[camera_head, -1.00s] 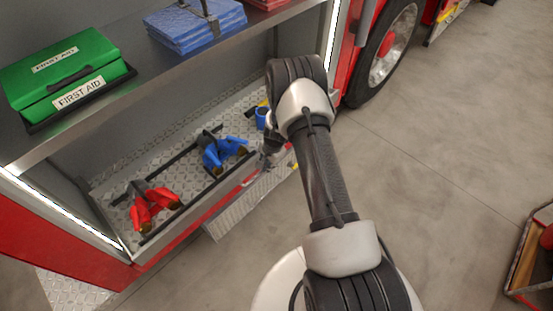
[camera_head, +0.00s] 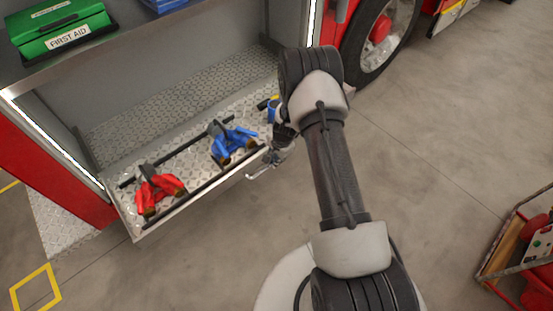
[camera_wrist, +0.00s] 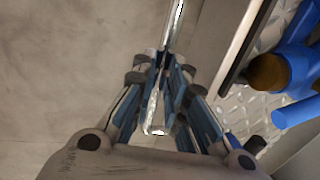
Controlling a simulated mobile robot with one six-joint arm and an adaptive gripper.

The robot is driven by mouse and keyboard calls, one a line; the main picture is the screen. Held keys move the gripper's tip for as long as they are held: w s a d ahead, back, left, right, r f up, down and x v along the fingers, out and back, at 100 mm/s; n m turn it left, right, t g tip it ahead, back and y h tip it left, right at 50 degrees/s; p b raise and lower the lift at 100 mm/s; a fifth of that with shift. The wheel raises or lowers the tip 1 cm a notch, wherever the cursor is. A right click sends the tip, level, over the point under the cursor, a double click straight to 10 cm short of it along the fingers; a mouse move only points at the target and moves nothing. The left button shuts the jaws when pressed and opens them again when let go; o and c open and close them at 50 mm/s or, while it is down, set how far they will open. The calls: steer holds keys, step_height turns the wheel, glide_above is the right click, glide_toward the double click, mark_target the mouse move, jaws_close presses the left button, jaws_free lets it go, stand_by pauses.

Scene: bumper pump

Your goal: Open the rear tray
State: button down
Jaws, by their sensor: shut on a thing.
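The rear tray (camera_head: 201,199) is a diamond-plate drawer at the bottom of the truck's compartment. It stands pulled out, with floor visible below its front edge. A red nozzle (camera_head: 158,190) and a blue nozzle (camera_head: 232,141) lie on it. My gripper (camera_head: 270,163) is at the tray's front right. In the wrist view my gripper (camera_wrist: 160,80) is shut on the shiny bar handle (camera_wrist: 176,28), which runs between its fingers. The tray's edge and part of the blue nozzle (camera_wrist: 295,70) show to the right there. My arm hides the tray's right end.
A green first aid case (camera_head: 62,28) sits on the shelf above. A truck wheel (camera_head: 381,30) is at the upper right. A red-loaded cart (camera_head: 520,250) stands at the lower right. The grey floor between them is clear.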

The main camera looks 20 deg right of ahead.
steer(key=shift+s+d, duration=0.15)
steer(key=shift+s, duration=0.25)
steer(key=c, duration=1.6)
jaws_free()
step_height(320, 180, up, 12)
steer(key=s, duration=0.2)
steer(key=shift+d, duration=0.4)
steer(key=shift+s+f, duration=0.1)
